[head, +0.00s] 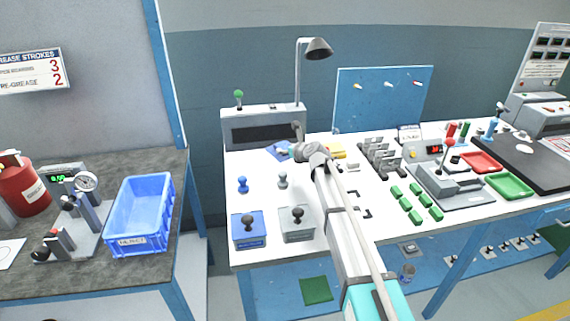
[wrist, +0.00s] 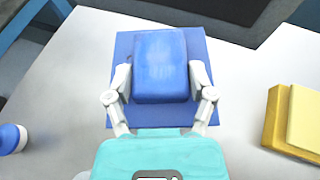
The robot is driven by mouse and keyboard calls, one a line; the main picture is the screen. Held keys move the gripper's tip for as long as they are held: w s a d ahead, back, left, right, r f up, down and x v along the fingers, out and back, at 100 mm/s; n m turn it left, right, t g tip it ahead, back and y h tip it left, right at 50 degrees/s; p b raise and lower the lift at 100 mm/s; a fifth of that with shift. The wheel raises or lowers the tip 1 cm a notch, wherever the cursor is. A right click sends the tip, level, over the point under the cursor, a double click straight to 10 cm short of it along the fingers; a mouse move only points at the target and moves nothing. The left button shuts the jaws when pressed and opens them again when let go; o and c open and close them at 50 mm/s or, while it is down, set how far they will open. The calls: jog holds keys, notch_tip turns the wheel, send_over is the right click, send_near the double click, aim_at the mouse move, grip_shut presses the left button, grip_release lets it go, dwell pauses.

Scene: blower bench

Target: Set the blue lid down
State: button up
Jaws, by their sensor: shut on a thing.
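My gripper (wrist: 160,80) is shut on the blue lid (wrist: 160,62), a blocky blue piece with one finger on each side. Below the lid lies a flat blue square (wrist: 122,50), which shows around it on the white bench. Whether the lid touches this square or is just above it, I cannot tell. In the head view my gripper (head: 287,151) is at the back left of the bench, over the blue square (head: 274,147). The lid is hard to make out there.
A yellow block (wrist: 291,118) stands to the right of my gripper. A blue knob (head: 242,184) and a grey knob (head: 283,180) stand nearer the front, behind a blue box (head: 248,237) and a grey box (head: 297,231). A grey machine (head: 265,128) stands behind.

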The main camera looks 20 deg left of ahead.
jog(key=shift+w+a+f, duration=0.2)
jog(key=shift+a+f, duration=0.05)
jog(key=shift+f, duration=0.1)
jog(key=shift+w+a+f+b, duration=0.25)
jog(key=shift+a+f+b, duration=0.05)
jog(key=shift+f+b, duration=0.35)
notch_tip(320, 180, down, 3)
jog(key=b, duration=0.3)
jog(key=shift+r, duration=0.15)
jog(key=o, duration=1.1)
